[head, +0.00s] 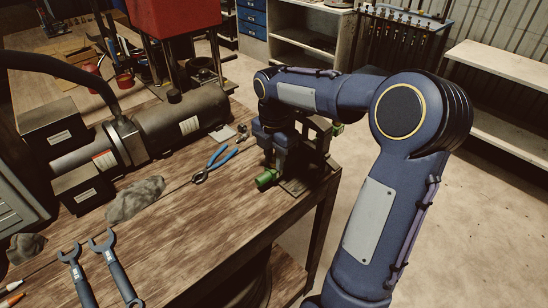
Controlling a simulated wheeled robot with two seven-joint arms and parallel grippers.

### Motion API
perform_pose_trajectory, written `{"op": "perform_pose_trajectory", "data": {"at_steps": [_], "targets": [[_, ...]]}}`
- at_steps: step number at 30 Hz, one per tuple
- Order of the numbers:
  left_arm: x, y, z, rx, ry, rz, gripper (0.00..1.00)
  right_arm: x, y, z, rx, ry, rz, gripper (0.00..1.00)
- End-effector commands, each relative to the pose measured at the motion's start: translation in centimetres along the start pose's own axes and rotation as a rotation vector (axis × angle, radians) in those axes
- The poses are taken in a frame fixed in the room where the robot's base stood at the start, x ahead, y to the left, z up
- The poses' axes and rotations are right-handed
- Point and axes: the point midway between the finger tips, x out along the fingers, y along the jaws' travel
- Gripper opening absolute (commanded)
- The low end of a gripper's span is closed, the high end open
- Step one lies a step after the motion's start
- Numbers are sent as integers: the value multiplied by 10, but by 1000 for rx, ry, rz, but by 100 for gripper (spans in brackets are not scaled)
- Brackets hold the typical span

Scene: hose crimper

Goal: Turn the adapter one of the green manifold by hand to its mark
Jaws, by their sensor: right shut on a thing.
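The green manifold stands near the right corner of the wooden bench, mostly hidden behind my right arm and gripper. A green cylindrical end (267,180) of it shows at the front left, and another green bit (338,129) shows at the back right. My right gripper (277,172) points down at the manifold and is shut on an adapter there. The adapter itself and its mark are hidden by the gripper. My left gripper is not in view.
Blue-handled pliers (215,165) lie left of the manifold. A grey rag (135,199) and two wrenches (109,262) lie further left. A dark cylindrical machine (175,123) fills the back left of the bench (195,235).

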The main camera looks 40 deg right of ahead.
Motion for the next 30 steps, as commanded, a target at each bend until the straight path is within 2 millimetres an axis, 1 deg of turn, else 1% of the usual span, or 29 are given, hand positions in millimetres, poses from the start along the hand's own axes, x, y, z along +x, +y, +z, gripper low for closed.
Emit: {"op": "perform_pose_trajectory", "data": {"at_steps": [1,5,6,9,16,19,30], "targets": [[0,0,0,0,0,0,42,-1,-1,0,-27,0,-7,0],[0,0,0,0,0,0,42,-1,-1,0,-27,0,-8,0],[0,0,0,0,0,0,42,-1,-1,0,-27,-1,-8,27],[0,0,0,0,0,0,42,-1,0,0,-26,-1,-7,39],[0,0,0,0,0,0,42,-1,0,1,-26,-2,-3,39],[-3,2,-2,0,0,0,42,-5,1,1,-26,-3,-2,39],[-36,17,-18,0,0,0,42,-48,0,0,-21,-2,-2,39]]}}
